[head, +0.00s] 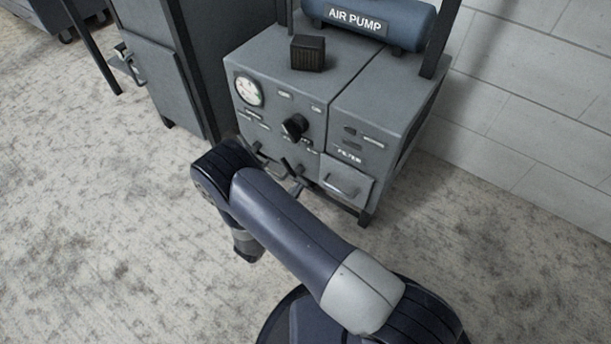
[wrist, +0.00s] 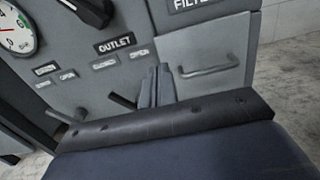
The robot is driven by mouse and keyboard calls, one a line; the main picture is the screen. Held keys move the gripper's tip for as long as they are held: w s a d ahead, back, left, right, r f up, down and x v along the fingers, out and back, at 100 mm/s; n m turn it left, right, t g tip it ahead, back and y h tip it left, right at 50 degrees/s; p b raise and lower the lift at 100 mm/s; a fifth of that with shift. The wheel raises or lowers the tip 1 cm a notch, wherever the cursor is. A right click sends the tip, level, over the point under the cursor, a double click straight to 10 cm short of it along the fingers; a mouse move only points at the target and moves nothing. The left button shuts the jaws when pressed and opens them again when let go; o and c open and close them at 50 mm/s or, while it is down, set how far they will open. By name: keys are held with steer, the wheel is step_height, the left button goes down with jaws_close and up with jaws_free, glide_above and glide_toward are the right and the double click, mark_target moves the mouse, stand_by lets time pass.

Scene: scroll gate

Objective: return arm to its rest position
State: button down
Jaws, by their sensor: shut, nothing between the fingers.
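My gripper (wrist: 157,72) shows in the wrist view as two grey fingers side by side, shut and empty. They stand in front of the lower panel of the grey air pump cabinet (head: 385,92), left of the filter drawer (wrist: 212,64). I cannot tell how close they are to the panel. In the head view my arm is bent across the picture in front of the cabinet and hides most of the gripper.
A black knob (head: 294,127) and a round gauge (head: 248,92) are on the cabinet front. Small dark levers (wrist: 122,102) sit below the OUTLET label. A blue air pump tank (head: 370,18) lies on top. The floor left and right is clear.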

mark_target(324, 157)
steer(key=shift+v, duration=0.95)
steer(key=b+x, duration=0.2)
steer(key=x, duration=1.1)
steer(key=shift+w+d, duration=0.2)
steer(key=shift+d, duration=0.05)
